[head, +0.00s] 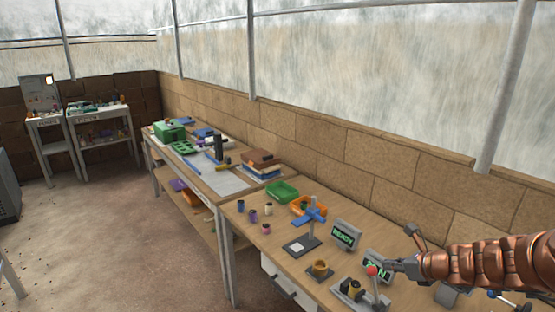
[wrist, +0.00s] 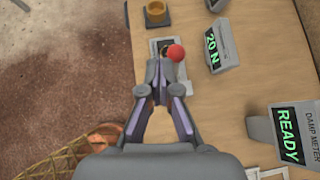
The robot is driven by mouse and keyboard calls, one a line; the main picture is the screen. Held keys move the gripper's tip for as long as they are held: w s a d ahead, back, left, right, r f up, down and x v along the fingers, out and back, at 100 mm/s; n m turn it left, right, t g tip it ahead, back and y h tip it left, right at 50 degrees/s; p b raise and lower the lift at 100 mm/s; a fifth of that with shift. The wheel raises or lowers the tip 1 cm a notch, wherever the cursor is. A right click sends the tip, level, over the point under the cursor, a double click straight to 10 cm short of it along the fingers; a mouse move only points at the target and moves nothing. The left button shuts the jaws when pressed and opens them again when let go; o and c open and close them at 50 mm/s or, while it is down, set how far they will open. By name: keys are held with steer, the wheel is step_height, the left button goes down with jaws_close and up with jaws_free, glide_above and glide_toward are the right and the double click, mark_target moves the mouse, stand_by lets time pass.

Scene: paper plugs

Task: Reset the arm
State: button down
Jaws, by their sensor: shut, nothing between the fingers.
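My gripper (head: 388,266) is at the right of the head view, at the end of my copper-coloured arm, above the workbench. In the wrist view my gripper (wrist: 158,68) has its two fingers brought together at the tips, with nothing between them. A lever press with a red ball knob (head: 372,270) stands by the fingertips. In the wrist view the red knob (wrist: 176,52) shows just beyond and right of the tips; I cannot tell whether they touch. The fingers partly hide the press base.
A "20 N" display (wrist: 222,47) and a "READY" damp meter (wrist: 292,134) stand close by. A brown cup (head: 320,269), a blue-armed stand (head: 310,215), an orange tray (head: 306,205) and small pots share the workbench. A block wall runs behind. The floor at left is open.

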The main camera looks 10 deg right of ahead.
steer(key=s+a+r+n+g+y, duration=0.1)
steer(key=s+a+r+n+g, duration=0.1)
steer(key=s+a+n, duration=0.5)
steer(key=s+a+r+n+g, duration=0.1)
steer(key=s+a+n+g, duration=0.1)
steer(key=a+n, duration=0.45)
steer(key=s+a+r+n+g+y, duration=0.1)
steer(key=s+a+r+n+g, duration=0.25)
steer(key=a, duration=0.55)
steer(key=s+d+f+n+g+h+b, duration=0.1)
steer(key=s+n+g+h, duration=0.1)
steer(key=s+n, duration=0.5)
steer(key=s+d+f+n+g+h, duration=0.1)
steer(key=s+n+h, duration=0.3)
steer(key=s, duration=1.1)
steer(key=d+n, duration=0.1)
steer(key=n, duration=0.1)
steer(key=shift+s+d+n+g+b, duration=0.25)
steer(key=shift+s+n+g+b, duration=0.1)
steer(key=shift+n+b, duration=0.05)
